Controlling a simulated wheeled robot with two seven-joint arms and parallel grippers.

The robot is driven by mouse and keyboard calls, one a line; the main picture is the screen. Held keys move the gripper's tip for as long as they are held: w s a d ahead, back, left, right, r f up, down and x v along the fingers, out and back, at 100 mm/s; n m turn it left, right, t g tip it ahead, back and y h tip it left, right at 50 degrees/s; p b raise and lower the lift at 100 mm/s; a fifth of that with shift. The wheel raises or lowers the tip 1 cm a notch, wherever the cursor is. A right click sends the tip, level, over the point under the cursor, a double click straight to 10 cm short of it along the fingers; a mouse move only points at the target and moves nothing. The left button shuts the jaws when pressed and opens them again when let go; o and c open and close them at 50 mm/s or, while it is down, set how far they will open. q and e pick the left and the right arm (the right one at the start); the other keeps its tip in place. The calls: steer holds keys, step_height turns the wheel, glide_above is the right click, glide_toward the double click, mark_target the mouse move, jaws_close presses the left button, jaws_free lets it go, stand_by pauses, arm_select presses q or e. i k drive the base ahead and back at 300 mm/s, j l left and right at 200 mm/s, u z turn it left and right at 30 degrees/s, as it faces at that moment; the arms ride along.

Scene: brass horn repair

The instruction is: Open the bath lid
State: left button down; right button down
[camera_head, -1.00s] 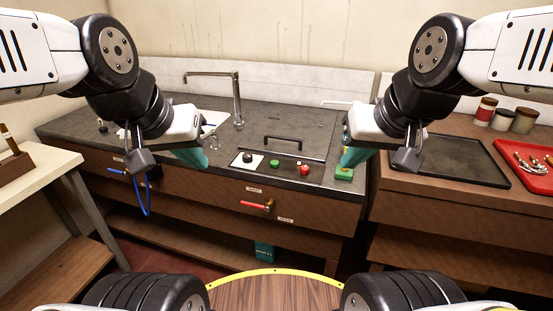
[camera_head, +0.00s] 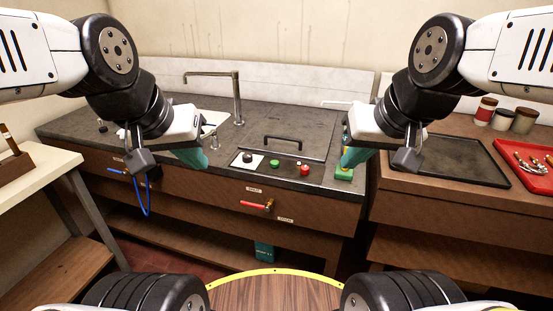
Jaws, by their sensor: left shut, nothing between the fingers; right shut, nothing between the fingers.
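The bath lid (camera_head: 302,130) is a dark flat panel in the grey counter top, with a black bar handle (camera_head: 283,138) standing on it. It lies flat and shut. My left gripper (camera_head: 195,160) has teal fingers and hangs over the counter to the left of the lid, shut and empty. My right gripper (camera_head: 352,158) also has teal fingers and is at the right end of the counter, right of the lid, shut and empty. Both grippers are apart from the handle.
A control panel with a black knob (camera_head: 247,157), a green button (camera_head: 275,163) and a red knob (camera_head: 304,170) lies in front of the lid. A tap (camera_head: 237,98) stands behind my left gripper. A green and yellow block (camera_head: 344,173) sits below my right gripper. A black tray (camera_head: 458,160) and red tray (camera_head: 525,165) are at right.

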mark_target(289, 132)
steer(key=i+u, duration=0.15)
steer(key=u, duration=0.2)
steer(key=i+l+u, duration=0.1)
steer(key=u, duration=0.25)
steer(key=i+l+u, duration=0.1)
steer(key=u, duration=0.25)
